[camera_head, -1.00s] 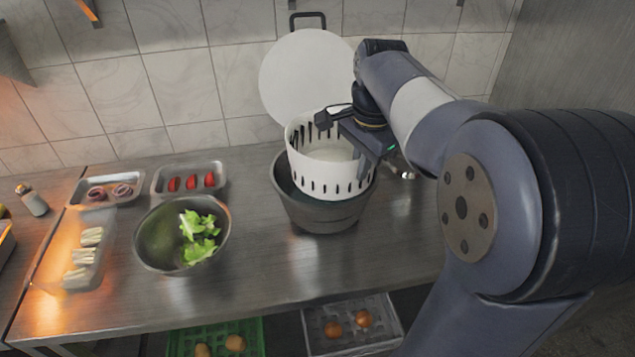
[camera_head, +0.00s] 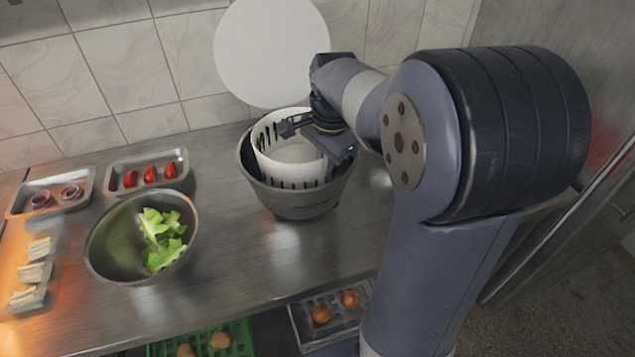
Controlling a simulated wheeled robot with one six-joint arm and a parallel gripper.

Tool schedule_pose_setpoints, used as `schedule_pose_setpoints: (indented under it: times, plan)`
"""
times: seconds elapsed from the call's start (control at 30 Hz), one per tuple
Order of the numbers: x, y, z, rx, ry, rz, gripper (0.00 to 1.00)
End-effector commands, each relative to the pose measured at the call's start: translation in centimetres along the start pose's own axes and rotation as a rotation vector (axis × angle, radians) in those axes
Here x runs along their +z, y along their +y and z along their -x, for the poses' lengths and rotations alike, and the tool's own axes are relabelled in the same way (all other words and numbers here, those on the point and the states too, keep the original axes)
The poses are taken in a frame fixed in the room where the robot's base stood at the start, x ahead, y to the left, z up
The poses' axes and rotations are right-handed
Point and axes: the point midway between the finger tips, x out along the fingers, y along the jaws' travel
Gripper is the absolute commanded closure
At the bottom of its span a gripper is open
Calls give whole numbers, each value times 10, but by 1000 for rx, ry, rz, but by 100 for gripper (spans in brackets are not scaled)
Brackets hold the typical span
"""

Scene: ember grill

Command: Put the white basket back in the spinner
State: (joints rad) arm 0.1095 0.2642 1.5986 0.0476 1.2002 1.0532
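My gripper (camera_head: 327,162) is at the right side of the basket's rim, with a finger reaching down by the wall. It looks shut on the basket's rim, though the fingertips are partly hidden. The round white lid (camera_head: 270,52) leans against the tiled wall behind the spinner.
A metal bowl with lettuce (camera_head: 103,240) stands left of the spinner. Trays of tomatoes (camera_head: 116,167) and onion rings (camera_head: 20,198) lie behind it. Crates (camera_head: 243,342) sit below the counter. The counter in front of the spinner is clear.

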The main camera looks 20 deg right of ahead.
Motion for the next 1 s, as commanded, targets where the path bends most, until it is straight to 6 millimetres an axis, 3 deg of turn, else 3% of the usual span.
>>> schedule_pose_setpoints:
  times: [0.43,0.83,1.0]
  plan:
    - [0,5,-52,0,0,0,100]
    - [0,5,-59,-2,1,0,100]
    - [0,5,-58,-1,0,0,88]
